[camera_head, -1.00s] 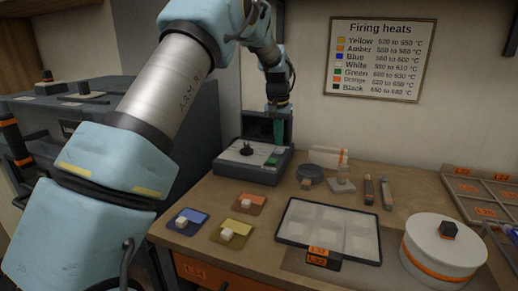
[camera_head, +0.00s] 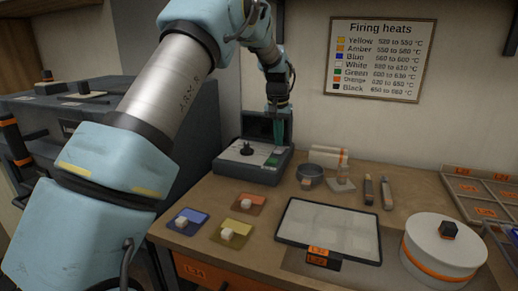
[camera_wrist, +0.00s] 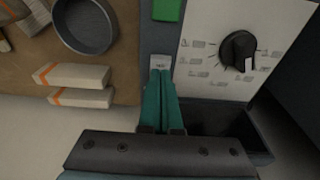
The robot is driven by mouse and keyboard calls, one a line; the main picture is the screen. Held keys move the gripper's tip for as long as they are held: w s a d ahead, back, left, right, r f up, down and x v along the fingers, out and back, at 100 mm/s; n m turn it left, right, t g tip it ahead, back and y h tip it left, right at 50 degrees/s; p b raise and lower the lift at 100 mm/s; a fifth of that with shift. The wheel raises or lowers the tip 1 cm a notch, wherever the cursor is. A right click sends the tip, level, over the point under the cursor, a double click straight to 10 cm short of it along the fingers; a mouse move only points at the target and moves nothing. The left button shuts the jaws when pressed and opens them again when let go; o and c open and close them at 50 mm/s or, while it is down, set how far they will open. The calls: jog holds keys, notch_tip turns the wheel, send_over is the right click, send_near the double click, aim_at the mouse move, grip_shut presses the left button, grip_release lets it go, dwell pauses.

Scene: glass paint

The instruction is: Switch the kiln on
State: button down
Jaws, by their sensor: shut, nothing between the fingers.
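The grey control box (camera_head: 233,168) stands at the back left of the worktop. Whether the fingertips touch the box I cannot tell. A large dark grey cabinet (camera_head: 192,125), perhaps the kiln, stands at the left, partly behind my arm.
A grey bowl (camera_wrist: 85,24) and pale orange-striped blocks (camera_wrist: 73,75) stand beside the box. In front lie coloured tiles with white cubes, including a blue one (camera_head: 187,221), and a pale tray (camera_head: 340,231). A round white pot (camera_head: 440,248) stands at right.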

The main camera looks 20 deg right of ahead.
jog(key=shift+f+b, duration=0.35)
jog(key=shift+f, duration=0.5)
dwell(0.3)
jog(key=shift+r+p, duration=2.75)
jog(key=shift+r, duration=0.85)
jog(key=shift+f, duration=0.1)
